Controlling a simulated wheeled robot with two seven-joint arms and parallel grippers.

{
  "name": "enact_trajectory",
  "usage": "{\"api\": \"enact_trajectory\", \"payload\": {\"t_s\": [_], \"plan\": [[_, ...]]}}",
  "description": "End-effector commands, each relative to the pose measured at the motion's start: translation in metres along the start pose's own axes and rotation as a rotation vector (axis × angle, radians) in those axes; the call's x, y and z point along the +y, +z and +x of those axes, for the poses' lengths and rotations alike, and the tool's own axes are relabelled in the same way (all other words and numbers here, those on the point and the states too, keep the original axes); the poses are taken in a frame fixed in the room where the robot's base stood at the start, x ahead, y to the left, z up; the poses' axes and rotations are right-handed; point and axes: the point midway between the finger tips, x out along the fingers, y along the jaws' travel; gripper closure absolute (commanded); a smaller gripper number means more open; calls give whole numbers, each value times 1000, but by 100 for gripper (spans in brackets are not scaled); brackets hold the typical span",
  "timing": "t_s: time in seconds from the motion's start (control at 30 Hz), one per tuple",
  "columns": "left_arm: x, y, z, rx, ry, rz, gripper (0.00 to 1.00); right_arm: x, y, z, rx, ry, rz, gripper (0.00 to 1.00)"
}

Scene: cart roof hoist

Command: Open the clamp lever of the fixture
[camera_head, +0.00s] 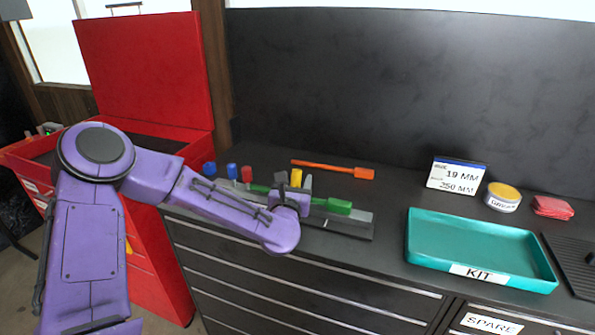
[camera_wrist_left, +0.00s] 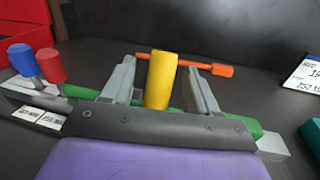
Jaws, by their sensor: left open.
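The fixture (camera_head: 345,225) is a low dark grey bar on the black bench top, and its grey end also shows in the left wrist view (camera_wrist_left: 272,146). A yellow upright handle, which looks like the clamp lever (camera_head: 296,178), stands at it. A green tool (camera_head: 335,206) lies along the fixture, behind my gripper. My left gripper (camera_head: 295,182) is open over the fixture. In the left wrist view its two grey fingers (camera_wrist_left: 161,72) stand on either side of the yellow lever (camera_wrist_left: 160,80), with gaps showing. The lever's foot is hidden by the gripper body. My right gripper is not in view.
Blue and red knobs (camera_head: 246,173) stand left of the gripper. An orange tool (camera_head: 335,168) lies behind. A teal KIT tray (camera_head: 430,262), a sign (camera_head: 457,176), a yellow-lidded tin (camera_head: 503,196) and red pads (camera_head: 552,207) are to the right. A red cabinet (camera_head: 150,75) stands left.

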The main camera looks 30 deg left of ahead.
Motion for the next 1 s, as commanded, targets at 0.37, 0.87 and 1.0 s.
{"api": "enact_trajectory", "payload": {"t_s": [0.37, 0.87, 1.0], "plan": [[0, -1, 25, 1, -1, 1, 41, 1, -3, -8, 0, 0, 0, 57], [-1, -3, 24, -8, -1, -2, 100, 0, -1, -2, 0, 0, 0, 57], [-6, -5, 23, -46, -6, -9, 100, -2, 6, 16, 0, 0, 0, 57]]}}
